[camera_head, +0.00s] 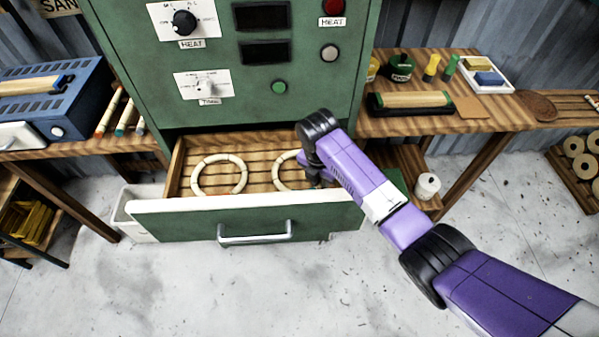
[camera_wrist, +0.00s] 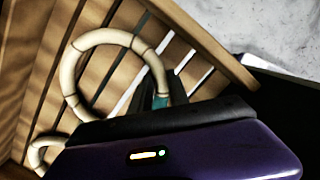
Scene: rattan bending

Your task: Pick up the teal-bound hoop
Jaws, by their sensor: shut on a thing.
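The teal-bound hoop (camera_wrist: 69,76) is a pale rattan ring with dark joint lines, in the slatted drawer. Its teal binding (camera_wrist: 160,102) shows right at my gripper (camera_wrist: 163,90) in the wrist view. My gripper is shut on the hoop at that binding; the fingertips are partly hidden by my wrist housing. In the head view the same hoop (camera_head: 277,171) lies at the drawer's right side, partly covered by my arm. My gripper (camera_head: 313,182) there points down into the drawer.
A second pale hoop (camera_head: 219,157) lies in the drawer's left half and shows partly in the wrist view (camera_wrist: 34,155). The open drawer has a green front (camera_head: 180,220) with a metal handle (camera_head: 254,238). The green cabinet (camera_head: 330,90) rises behind. Benches stand on both sides.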

